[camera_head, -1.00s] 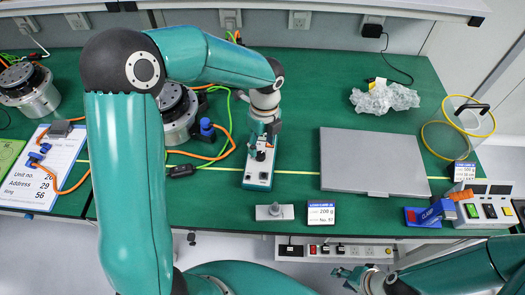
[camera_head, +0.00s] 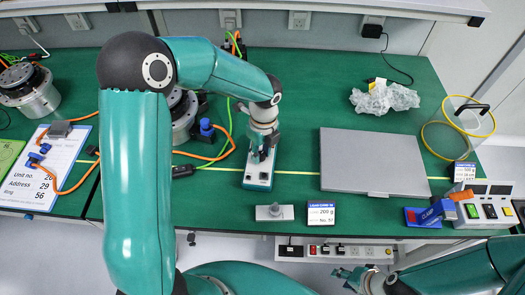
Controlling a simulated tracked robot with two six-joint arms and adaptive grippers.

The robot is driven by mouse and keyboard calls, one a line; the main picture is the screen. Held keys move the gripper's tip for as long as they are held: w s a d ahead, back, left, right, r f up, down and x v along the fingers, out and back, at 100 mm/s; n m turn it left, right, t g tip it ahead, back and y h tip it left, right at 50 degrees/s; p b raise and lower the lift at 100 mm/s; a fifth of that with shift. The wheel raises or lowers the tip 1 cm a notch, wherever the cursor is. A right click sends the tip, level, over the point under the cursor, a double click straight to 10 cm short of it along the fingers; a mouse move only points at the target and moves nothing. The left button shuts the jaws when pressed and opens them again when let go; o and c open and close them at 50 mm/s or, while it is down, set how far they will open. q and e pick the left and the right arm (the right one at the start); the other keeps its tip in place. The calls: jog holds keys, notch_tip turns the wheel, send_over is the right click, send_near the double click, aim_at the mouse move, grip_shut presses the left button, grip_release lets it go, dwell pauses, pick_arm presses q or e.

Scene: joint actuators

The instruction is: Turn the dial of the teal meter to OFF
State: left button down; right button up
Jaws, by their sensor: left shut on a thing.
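The teal meter (camera_head: 257,180) lies on the green bench left of the grey laptop-like slab, its lower end with a small light panel facing me. My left gripper (camera_head: 260,155) comes down over the meter from above and is shut on its dial. The gripper's fingers hide the dial and its markings, so I cannot read the setting. My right gripper (camera_head: 352,277) is low at the bottom of the view, in front of the bench and away from the meter. Its fingers look spread, with nothing between them.
A flat grey slab (camera_head: 374,161) lies right of the meter. A small grey block (camera_head: 274,212) and a label card (camera_head: 321,214) sit at the front edge. Actuators with orange cables stand on the left. A switch box (camera_head: 487,206) and blue clamp (camera_head: 432,213) are at the right.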

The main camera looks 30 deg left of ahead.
pick_arm(q)
jog(key=shift+d, duration=0.1)
jog(key=shift+w, duration=0.1)
jog(key=shift+n, duration=0.4)
jog(key=n+b, duration=0.1)
jog(key=n, duration=0.3)
jog(key=shift+f+b, duration=0.1)
jog(key=shift+b, duration=0.25)
jog(key=n+b, duration=0.1)
jog(key=n, duration=0.2)
jog(key=n+b, duration=0.1)
jog(key=n, duration=0.2)
jog(key=shift+a+n+h, duration=0.2)
jog(key=shift+n+h, duration=0.1)
jog(key=shift+n, duration=0.1)
jog(key=n+b, duration=0.2)
jog(key=n, duration=0.4)
jog(key=shift+t, duration=0.3)
jog(key=n+b, duration=0.2)
jog(key=n, duration=0.4)
jog(key=shift+n, duration=0.3)
